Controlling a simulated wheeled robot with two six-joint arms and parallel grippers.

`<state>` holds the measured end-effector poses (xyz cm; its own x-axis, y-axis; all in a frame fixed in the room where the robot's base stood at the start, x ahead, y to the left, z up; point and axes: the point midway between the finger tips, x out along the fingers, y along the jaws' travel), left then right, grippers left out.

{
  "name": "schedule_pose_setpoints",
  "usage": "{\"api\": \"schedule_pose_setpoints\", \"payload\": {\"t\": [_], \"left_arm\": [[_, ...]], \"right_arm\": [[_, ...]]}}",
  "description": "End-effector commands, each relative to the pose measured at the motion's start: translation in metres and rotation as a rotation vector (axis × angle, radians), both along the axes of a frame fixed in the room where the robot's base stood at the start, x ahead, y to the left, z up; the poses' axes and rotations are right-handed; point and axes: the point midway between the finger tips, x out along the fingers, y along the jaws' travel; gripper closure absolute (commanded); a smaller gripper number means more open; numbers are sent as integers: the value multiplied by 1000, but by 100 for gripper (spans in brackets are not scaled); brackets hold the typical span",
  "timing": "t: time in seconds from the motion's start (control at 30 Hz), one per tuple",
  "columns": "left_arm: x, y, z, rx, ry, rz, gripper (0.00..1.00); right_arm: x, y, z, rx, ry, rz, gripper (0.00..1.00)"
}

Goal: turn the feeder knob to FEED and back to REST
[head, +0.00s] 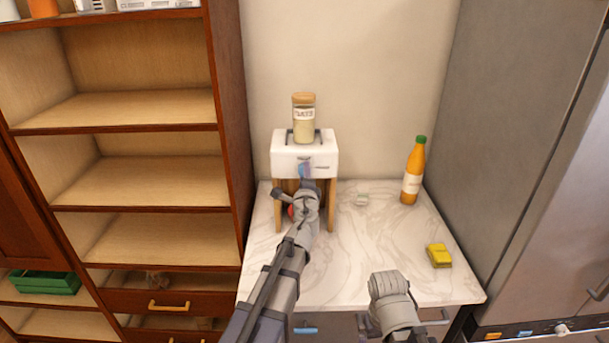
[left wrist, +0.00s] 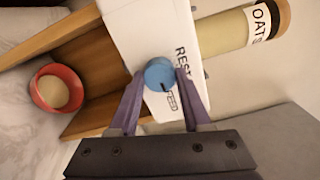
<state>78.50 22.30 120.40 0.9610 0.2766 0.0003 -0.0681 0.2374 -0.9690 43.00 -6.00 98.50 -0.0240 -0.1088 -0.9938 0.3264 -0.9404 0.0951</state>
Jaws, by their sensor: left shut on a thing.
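The white feeder (head: 291,160) stands on wooden legs on the counter, with a jar of oats (head: 304,121) on top. In the left wrist view the blue knob (left wrist: 160,73) is on the feeder's white front panel (left wrist: 133,45), between REST and FEED labels. A dark mark on the knob points toward the FEED label (left wrist: 171,102). My left gripper (left wrist: 160,83) is shut on the knob, a purple finger on each side. It also shows in the head view (head: 305,170), covering most of the knob. My right arm shows low in the head view; its fingertips do not show.
A red bowl (left wrist: 40,99) with beige contents is under the feeder. An orange bottle (head: 411,175), a small pale item (head: 362,199) and a yellow item (head: 439,255) stand right on the marble counter. A wooden shelf unit (head: 228,150) is left, a steel appliance right.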

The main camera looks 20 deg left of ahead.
Motion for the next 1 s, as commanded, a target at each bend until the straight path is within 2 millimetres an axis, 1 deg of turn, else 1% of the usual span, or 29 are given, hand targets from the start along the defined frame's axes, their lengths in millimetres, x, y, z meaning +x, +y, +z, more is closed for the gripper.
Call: {"api": "schedule_pose_setpoints", "payload": {"t": [0.57,0.6,0.83,0.87,1.0], "left_arm": [[-1,-1,-1,27,8,-2,100],[-1,-1,-1,27,8,-2,50],[-1,0,0,27,8,-1,24],[-1,0,0,27,8,-1,22],[0,0,0,26,8,-1,22]], "right_arm": [[0,0,-1,0,0,0,0],[0,0,-1,0,0,0,0],[0,0,0,0,0,0,0],[0,0,0,0,0,0,0],[0,0,0,0,0,0,0]]}}
